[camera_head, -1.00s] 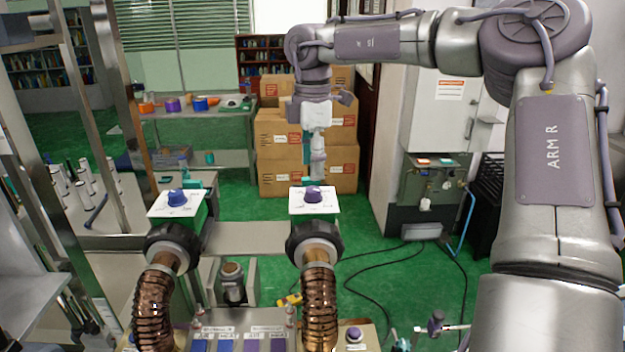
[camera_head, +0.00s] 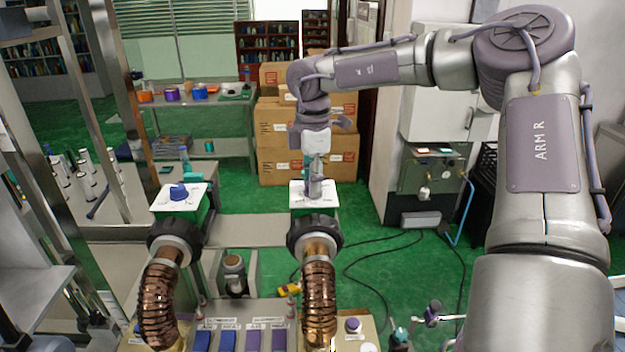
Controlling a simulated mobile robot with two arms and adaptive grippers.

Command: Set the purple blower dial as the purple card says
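The right-hand blower has a white dial plate (camera_head: 298,190) on top. Its dial, purple in the earlier frame, is now mostly hidden behind my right gripper. My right gripper (camera_head: 315,193) points down over the middle of that plate, with its tips at the dial. I cannot tell whether its fingers touch or hold the dial. Purple strips (camera_head: 252,340) lie on the front panel beside blue strips (camera_head: 227,341), below small labels too small to read. I cannot tell which is the purple card. My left gripper is not in view.
The left-hand blower has a blue dial (camera_head: 179,193) on a white plate. Ribbed copper hoses (camera_head: 319,298) rise in front of both blowers. A purple knob (camera_head: 353,325) sits at the front right. Cardboard boxes (camera_head: 278,145) stand behind. Metal posts stand at the left.

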